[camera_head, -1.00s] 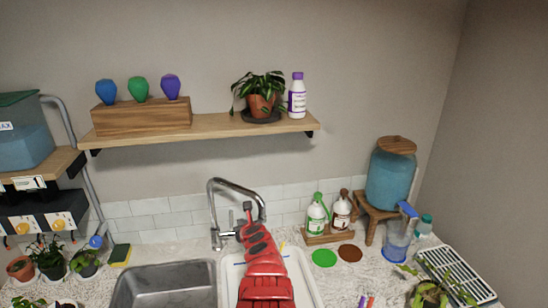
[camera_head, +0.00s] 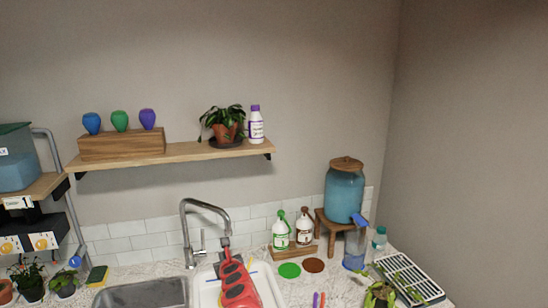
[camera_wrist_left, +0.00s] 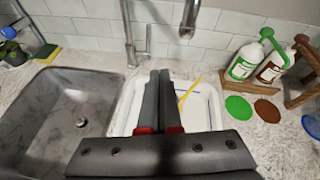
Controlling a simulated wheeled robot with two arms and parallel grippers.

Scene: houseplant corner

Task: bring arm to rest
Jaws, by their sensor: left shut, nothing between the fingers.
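My left arm, red and black, comes up from the bottom of the head view. Its gripper (camera_head: 226,242) is small and dark there, just right of the faucet (camera_head: 188,235). In the left wrist view the two dark fingers (camera_wrist_left: 160,75) lie together with nothing between them, over the white tray (camera_wrist_left: 205,122). They touch no object that I can see. My right gripper is in neither current view.
A steel sink (camera_wrist_left: 62,105) lies left of the tray, and the faucet spout hangs close by. Green and brown discs (camera_head: 289,270), two bottles on a wooden stand (camera_head: 296,252) and a blue dispenser (camera_head: 344,193) are to the right. A wall shelf (camera_head: 190,152) is above.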

